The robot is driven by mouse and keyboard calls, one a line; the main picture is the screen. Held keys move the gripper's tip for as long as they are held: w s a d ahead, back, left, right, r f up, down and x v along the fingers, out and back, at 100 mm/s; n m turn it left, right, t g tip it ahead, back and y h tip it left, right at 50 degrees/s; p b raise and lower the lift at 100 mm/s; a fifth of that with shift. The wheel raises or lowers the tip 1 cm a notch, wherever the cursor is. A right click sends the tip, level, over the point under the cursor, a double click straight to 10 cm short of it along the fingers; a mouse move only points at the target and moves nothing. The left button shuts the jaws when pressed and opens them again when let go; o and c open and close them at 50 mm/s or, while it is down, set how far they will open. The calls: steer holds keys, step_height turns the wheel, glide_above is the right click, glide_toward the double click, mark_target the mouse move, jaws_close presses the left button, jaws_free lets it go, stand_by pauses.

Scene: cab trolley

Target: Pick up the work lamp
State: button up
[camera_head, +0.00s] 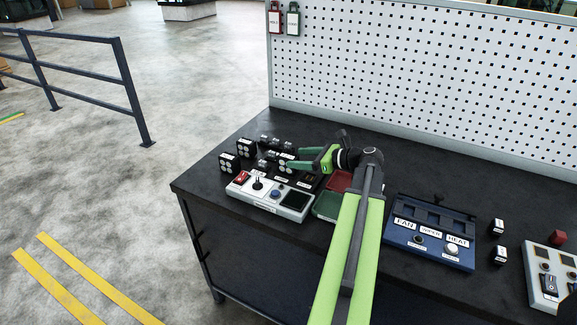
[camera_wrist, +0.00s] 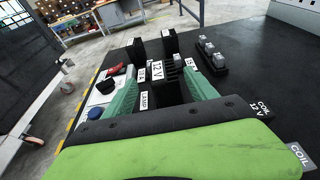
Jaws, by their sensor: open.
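My gripper (camera_head: 294,160) is open, reaching left over the bench, with its two green fingers apart. In the wrist view, a black block (camera_wrist: 155,72) marked 12V, probably the nearest lamp's back, stands between the tips of my gripper (camera_wrist: 160,76). I cannot tell whether the fingers touch it. A LAMP label (camera_wrist: 145,101) shows nearer, between the fingers. The fingers hide part of the nearest lamp.
A white control box (camera_head: 270,198) with a joystick sits at the bench's front left. Small black switches (camera_wrist: 211,55) stand right of the fingers. A blue FAN/HEAT panel (camera_head: 430,238) is to the right. A white pegboard (camera_head: 420,70) closes the bench's back.

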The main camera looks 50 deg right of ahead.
mark_target(288, 155)
steer(key=x, duration=0.1)
steer(key=b+x, duration=0.1)
steer(key=x, duration=0.3)
steer(key=shift+w+d+f+b, duration=0.15)
steer(key=shift+d+b, duration=0.1)
steer(key=shift+b, duration=0.1)
jaws_close()
